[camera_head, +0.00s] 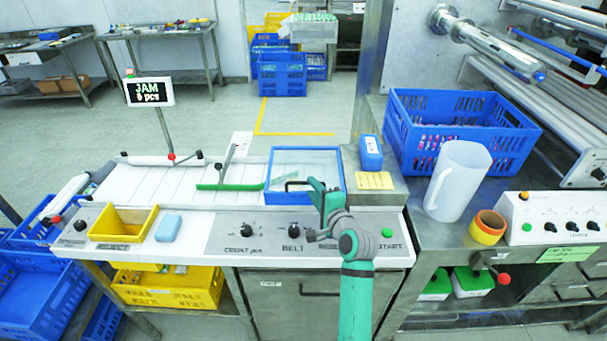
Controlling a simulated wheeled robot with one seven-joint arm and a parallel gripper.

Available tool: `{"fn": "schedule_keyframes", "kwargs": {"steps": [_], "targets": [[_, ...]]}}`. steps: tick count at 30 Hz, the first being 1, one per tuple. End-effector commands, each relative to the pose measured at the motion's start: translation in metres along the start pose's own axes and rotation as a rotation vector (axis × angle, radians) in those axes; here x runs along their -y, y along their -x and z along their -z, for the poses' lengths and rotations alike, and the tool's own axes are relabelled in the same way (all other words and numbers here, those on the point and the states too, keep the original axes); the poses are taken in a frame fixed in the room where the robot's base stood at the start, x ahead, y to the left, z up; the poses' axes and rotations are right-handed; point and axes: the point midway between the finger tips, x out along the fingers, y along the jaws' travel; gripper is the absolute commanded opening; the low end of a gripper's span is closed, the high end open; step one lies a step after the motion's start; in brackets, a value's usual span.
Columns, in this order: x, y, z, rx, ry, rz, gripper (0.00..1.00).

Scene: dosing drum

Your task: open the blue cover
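The blue cover (305,162) is a blue frame with a clear panel, lying flat and looking closed over the right part of the white machine top. A dark handle (293,184) shows at its front, left of my gripper. My gripper (318,188) is green and grey and is over the front edge of the cover, close to the handle. Whether it touches the handle cannot be told. The fingers are seen from behind, so their gap is hidden. My arm hides the front right corner of the cover and part of the control panel.
The control panel (262,232) with black knobs and a green button lies in front of the cover. A yellow tray (124,222) and a light blue block (168,228) are at left. A sign (150,92) reads JAM. A blue crate (455,125) and a white jug (458,180) stand at right.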

Motion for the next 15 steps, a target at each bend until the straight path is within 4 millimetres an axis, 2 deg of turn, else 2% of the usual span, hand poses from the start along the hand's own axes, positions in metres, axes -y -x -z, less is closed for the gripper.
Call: {"fn": "schedule_keyframes", "kwargs": {"steps": [9,15], "targets": [[0.0,-0.058,-0.004,0.005,0.003,-0.001,0.28],[0.0,-0.08,0.001,-0.002,0.0,0.001,0.28]]}}
